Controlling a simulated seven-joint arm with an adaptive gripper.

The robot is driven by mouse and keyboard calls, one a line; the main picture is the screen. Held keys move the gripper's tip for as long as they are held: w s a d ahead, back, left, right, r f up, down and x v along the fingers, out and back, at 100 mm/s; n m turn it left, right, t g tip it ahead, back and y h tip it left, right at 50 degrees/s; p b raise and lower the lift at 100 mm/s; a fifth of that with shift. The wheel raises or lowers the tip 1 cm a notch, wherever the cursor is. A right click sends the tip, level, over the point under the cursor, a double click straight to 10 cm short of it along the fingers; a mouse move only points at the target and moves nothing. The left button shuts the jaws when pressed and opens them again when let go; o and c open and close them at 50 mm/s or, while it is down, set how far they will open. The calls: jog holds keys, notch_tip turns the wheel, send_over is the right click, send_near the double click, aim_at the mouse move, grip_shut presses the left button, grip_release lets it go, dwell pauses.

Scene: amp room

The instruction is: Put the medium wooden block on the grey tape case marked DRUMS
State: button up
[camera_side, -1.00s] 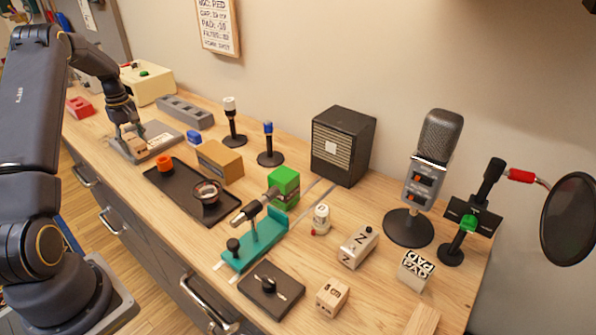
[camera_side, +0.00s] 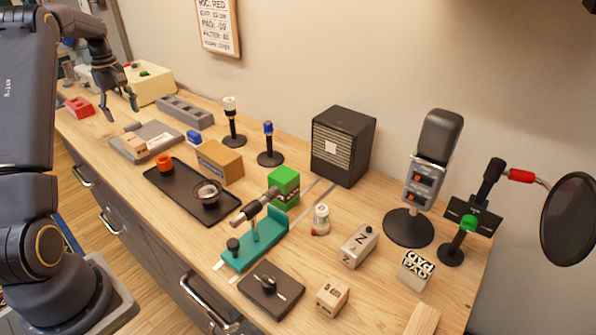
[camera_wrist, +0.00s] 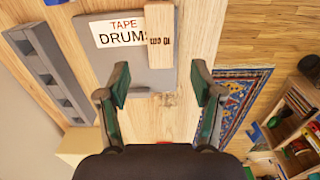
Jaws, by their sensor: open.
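The grey tape case marked DRUMS (camera_wrist: 125,68) lies flat on the bench, at the left in the side view (camera_side: 163,134). A light wooden block (camera_wrist: 160,22) rests on the case, along one side of its top, and covers the end of the white label. It also shows on the case in the side view (camera_side: 134,144). I take it for the medium block. My gripper (camera_wrist: 160,84) is open and empty. In the side view my gripper (camera_side: 121,110) hangs above and behind the case, apart from the block.
A grey slotted bar (camera_side: 185,111) lies behind the case, and a red block (camera_side: 80,106) to its left. A black tray (camera_side: 180,192) with an orange ring is to the right. A cream box (camera_side: 150,86) stands behind my gripper. Several stands and blocks fill the right side.

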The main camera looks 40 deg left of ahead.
jog(key=w+d+r+m+t, duration=0.1)
jog(key=d+r+m, duration=0.2)
jog(key=d+r, duration=0.35)
jog(key=d+r+m+t+y, duration=0.1)
jog(key=d+r+m, duration=0.15)
jog(key=d, duration=0.75)
jog(key=w+d+r+m, duration=0.1)
jog(key=d+r+m, duration=0.2)
jog(key=d+r, duration=0.35)
jog(key=s+d+f+m+t, duration=0.1)
jog(key=s+d+f+m, duration=0.1)
jog(key=s+d+m, duration=0.2)
jog(key=s+d+f+m+t+h, duration=0.1)
jog(key=s+d+m, duration=0.4)
jog(key=s+d, duration=0.5)
jog(key=d+f+t, duration=0.1)
jog(key=d+f, duration=0.1)
jog(key=d, duration=0.4)
jog(key=shift+f+t, duration=0.25)
jog(key=shift+t, duration=0.05)
